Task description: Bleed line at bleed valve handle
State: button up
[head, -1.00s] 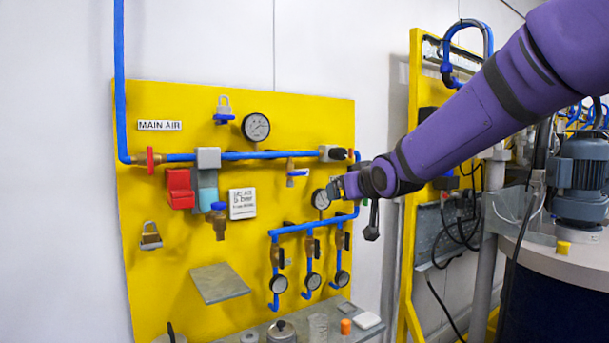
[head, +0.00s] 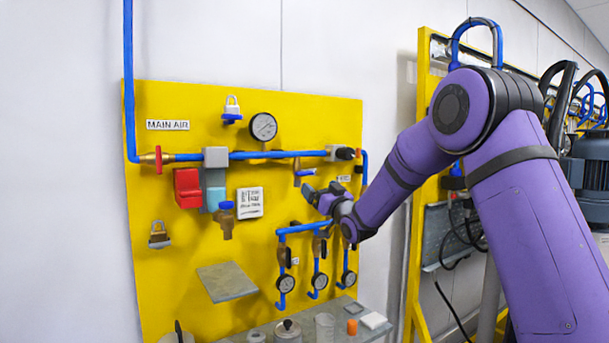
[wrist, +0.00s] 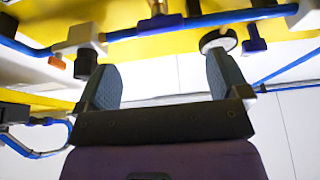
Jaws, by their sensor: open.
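A small brass valve with a blue lever handle (head: 304,173) hangs under the main blue pipe, right of the large gauge. It looks like the bleed valve, but no readable label confirms this. In the wrist view, a brass and blue part (wrist: 158,18) at the top edge seems to be the same valve, partly cut off. My gripper (head: 310,192) is just below the lever in the head view. In the wrist view, my gripper (wrist: 160,78) has its jaws wide apart with nothing between them. I cannot tell whether a finger touches the lever.
The yellow panel (head: 150,290) carries a large gauge (head: 263,127), a red block (head: 188,188) and several small lower gauges. The grey block (wrist: 80,38) with a black knob is near my left finger in the wrist view. A shelf (head: 260,332) with small items lies below.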

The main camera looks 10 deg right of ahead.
aim_at(304, 173)
jog(key=x, duration=1)
jog(key=c, duration=0.9)
